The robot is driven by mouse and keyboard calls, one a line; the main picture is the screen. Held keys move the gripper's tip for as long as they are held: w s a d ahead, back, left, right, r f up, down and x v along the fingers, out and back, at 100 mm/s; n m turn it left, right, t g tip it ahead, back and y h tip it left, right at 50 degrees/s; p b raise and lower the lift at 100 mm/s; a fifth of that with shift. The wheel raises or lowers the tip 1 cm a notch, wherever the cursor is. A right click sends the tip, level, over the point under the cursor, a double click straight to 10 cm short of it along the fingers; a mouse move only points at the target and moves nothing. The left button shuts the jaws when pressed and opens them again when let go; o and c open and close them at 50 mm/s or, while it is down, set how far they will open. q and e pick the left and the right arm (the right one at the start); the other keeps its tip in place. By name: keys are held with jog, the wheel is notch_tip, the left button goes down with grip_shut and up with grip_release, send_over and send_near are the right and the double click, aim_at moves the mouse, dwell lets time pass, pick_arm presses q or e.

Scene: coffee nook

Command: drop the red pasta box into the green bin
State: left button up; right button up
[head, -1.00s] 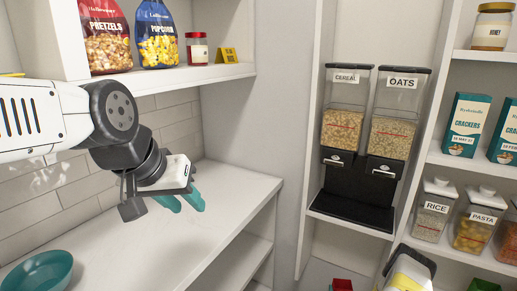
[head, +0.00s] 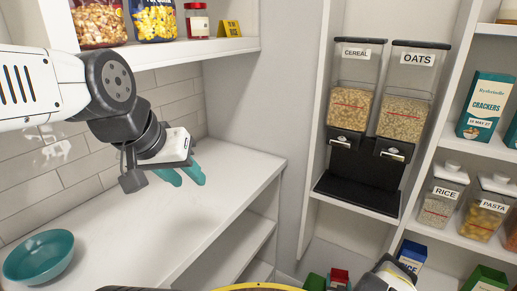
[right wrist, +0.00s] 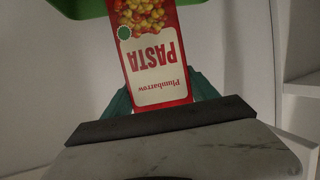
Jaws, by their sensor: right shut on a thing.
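The red pasta box (right wrist: 155,55), its label upside down in the right wrist view, is between the teal fingers of my right gripper (right wrist: 163,98), which is shut on it. A green bin (right wrist: 82,8) shows behind the box's far end at the top of that view. I cannot tell whether the box end is inside or only above the bin. In the head view my left gripper (head: 182,174) is empty above the white counter, its teal fingers apart.
A teal bowl (head: 40,257) sits on the counter (head: 190,225). Cereal and oats dispensers (head: 372,110) stand in the tall shelf unit. Rice and pasta jars (head: 465,205) and a crackers box (head: 487,107) are on the right shelves. A blue box (head: 411,255) stands low.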

jog(key=o, duration=1.6)
jog(key=shift+s, duration=0.15)
jog(key=v, duration=0.7)
jog(key=shift+s+a+r, duration=0.1)
jog(key=shift+s+r, duration=0.1)
jog(key=shift+s, duration=0.15)
